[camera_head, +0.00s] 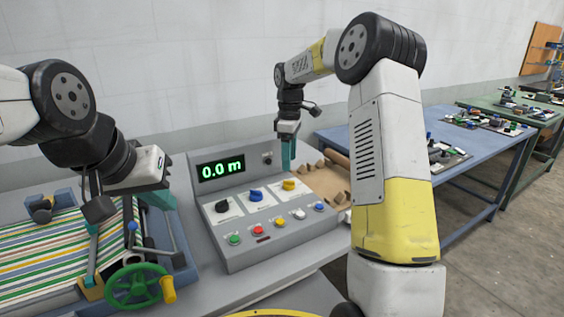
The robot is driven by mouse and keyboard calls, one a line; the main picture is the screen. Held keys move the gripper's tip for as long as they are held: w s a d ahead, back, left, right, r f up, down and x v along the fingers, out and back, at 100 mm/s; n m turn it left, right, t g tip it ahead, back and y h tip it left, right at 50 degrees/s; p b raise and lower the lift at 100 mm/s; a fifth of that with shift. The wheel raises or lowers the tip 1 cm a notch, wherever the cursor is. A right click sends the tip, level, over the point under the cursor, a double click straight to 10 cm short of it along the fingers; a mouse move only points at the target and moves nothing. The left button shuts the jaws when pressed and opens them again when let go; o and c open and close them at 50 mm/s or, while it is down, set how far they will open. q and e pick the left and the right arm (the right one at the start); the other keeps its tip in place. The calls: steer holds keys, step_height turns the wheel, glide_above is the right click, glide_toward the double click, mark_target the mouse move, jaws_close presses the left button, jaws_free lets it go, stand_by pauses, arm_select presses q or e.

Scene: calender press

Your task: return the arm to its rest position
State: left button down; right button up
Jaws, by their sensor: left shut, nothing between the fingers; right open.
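My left arm comes in from the left. Its gripper (162,198), with teal fingers, hangs over the right side of the calender press (180,245), left of the control console, and is shut with nothing seen in it. My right arm rises large at the right and bends back over the console. Its gripper (288,156) points down near the console's back right edge, its teal fingers open and empty. The fingers overlap in this view, so the gap between them is hard to see.
Striped fabric (40,255) lies on the press beside a green handwheel (136,287). A blue table (480,160) stands at the right.

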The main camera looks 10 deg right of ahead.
steer(key=s+d+r+m+t, duration=0.1)
steer(key=s+r+m+t, duration=0.15)
steer(key=s+r, duration=0.45)
steer(key=s+r+m+t, duration=0.1)
steer(key=s+r+m, duration=0.3)
steer(key=s, duration=0.5)
steer(key=s+f+m+t+y, duration=0.1)
steer(key=s+m, duration=0.5)
steer(key=s, duration=1.1)
steer(key=shift+f+t+y, duration=0.2)
steer(key=shift+t+y, duration=0.4)
steer(key=shift+t, duration=0.25)
